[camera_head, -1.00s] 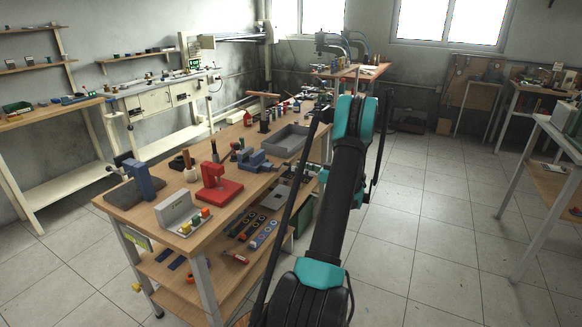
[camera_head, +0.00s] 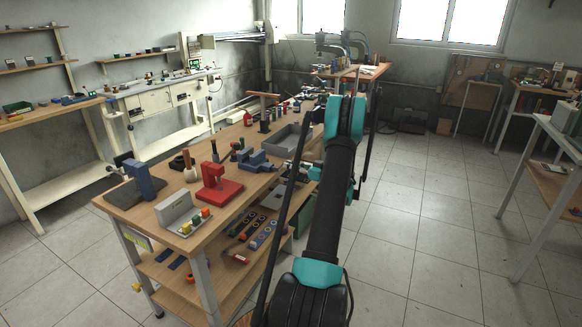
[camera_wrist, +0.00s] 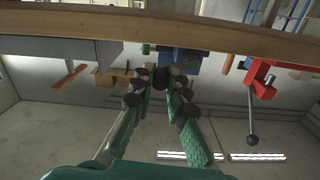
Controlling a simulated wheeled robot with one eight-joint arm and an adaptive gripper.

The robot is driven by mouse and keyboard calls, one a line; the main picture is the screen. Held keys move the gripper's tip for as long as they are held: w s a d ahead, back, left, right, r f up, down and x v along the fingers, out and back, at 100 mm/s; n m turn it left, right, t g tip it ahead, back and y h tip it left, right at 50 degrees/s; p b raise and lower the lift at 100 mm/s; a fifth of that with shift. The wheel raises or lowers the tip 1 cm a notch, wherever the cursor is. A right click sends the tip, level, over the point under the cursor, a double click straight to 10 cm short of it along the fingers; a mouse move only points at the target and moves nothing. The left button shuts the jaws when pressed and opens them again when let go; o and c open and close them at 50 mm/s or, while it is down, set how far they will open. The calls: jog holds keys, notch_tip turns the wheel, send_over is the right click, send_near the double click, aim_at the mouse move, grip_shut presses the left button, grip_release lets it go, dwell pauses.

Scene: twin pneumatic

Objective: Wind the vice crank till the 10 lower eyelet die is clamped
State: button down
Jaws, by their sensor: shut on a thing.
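The blue vice (camera_head: 256,160) stands at the right edge of the wooden workbench, in front of the grey tray. In the wrist view the vice (camera_wrist: 184,62) shows just beyond my fingertips, below the wooden bench edge. My gripper (camera_wrist: 160,82) is at the crank side of the vice, its two green-backed fingers closed in around a dark piece that seems to be the vice crank (camera_wrist: 161,71). The fingers hide most of the crank. I cannot make out the 10 lower eyelet die or whether the jaws touch it.
A red press (camera_head: 217,186) stands left of the vice; its lever with a dark knob (camera_wrist: 252,140) hangs to the right in the wrist view. A grey tray (camera_head: 287,140) lies behind the vice.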

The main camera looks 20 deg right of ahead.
jog(key=shift+f+m, duration=0.1)
jog(key=shift+m, duration=0.2)
jog(key=f+m, duration=0.1)
jog(key=m, duration=0.2)
jog(key=f+m, duration=0.1)
jog(key=m, duration=0.2)
jog(key=f+m, duration=0.1)
jog(key=m, duration=0.2)
jog(key=shift+s+a+f+m, duration=0.2)
jog(key=shift+a+f+m, duration=0.1)
jog(key=shift+m, duration=0.1)
jog(key=shift+s+a+f+m, duration=0.15)
jog(key=shift+f+m, duration=0.1)
jog(key=shift+m, duration=0.6)
jog(key=shift+s+a+f+m, duration=0.15)
jog(key=shift+f+m, duration=0.1)
jog(key=shift+m, duration=0.6)
jog(key=c, duration=1.5)
grip_release()
